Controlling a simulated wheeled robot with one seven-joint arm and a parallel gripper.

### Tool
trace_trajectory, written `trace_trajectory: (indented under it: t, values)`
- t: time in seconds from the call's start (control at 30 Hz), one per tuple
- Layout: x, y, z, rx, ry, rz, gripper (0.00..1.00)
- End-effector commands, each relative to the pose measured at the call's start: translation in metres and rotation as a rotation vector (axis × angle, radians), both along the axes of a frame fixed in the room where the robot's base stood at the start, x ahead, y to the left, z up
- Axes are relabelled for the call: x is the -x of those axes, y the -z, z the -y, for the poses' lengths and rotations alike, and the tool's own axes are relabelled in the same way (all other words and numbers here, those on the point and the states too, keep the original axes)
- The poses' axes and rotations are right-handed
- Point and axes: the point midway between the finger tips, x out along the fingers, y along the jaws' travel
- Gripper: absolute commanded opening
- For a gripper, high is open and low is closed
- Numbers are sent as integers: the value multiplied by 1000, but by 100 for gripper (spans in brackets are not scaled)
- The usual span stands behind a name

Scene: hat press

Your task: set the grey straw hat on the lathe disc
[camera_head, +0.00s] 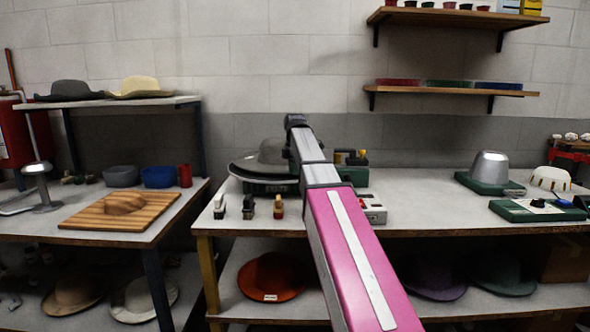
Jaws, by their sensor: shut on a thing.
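A grey hat (272,152) with a wide brim, which I take for the grey straw hat, is at the back left of the middle table. The end of my arm, with my gripper (293,122), reaches its right side. My gripper is shut on the hat; the fingers are mostly hidden by my own arm. The hat sits level over a dark green machine base (270,187), which seems to be the lathe. The lathe disc is hidden under the brim. I cannot tell whether the hat touches it.
Small tools (249,207) stand at the table's front left. A control box (373,208) is right of my arm. A metal hat block (489,167) stands further right. A left shelf (120,102) holds dark and cream hats. Free tabletop lies right of my arm.

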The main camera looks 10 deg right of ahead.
Motion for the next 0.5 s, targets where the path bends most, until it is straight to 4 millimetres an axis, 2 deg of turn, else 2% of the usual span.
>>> trace_trajectory:
  t: [0.17,0.2,0.27,0.5]
  values:
    - [0,0,0,0,0,1,0]
    - [0,0,0,0,0,1,22]
    - [0,0,0,0,0,1,41]
    - [0,0,0,0,0,0,42]
